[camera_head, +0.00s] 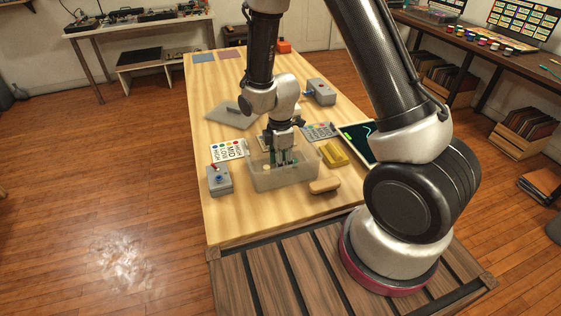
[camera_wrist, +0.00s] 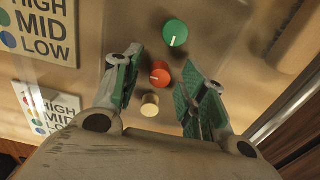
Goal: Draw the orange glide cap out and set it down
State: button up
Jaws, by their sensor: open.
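The orange glide cap (camera_wrist: 160,75) is a small round knob with a white pointer line. In the wrist view it shows between the two green-padded fingers of my gripper (camera_wrist: 162,65). The fingers are open, with a gap on the left and a narrower one on the right. A green cap (camera_wrist: 175,33) with a white line lies beyond it, and a brass-coloured cap (camera_wrist: 150,104) lies on the near side. In the head view my gripper (camera_head: 282,157) reaches down into a translucent bin (camera_head: 285,181). My fingers hide most of the bin's contents there.
A grey box with a knob (camera_head: 219,181) stands left of the bin. A HIGH/MID/LOW card (camera_head: 229,151) is behind left. The wooden table (camera_head: 245,220) is bare in front.

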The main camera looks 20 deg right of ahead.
notch_tip(320, 180, up, 12)
dwell(0.4)
dwell(0.3)
jog(key=s+d+r+m+t, duration=0.2)
jog(key=s+d+r+m, duration=0.5)
jog(key=s+r+m, duration=0.2)
jog(key=s+d+r+m+t, duration=0.2)
jog(key=s+d+r+m, duration=0.6)
jog(key=r, duration=0.5)
jog(key=shift+s+m, duration=0.5)
jog(key=shift+s, duration=0.5)
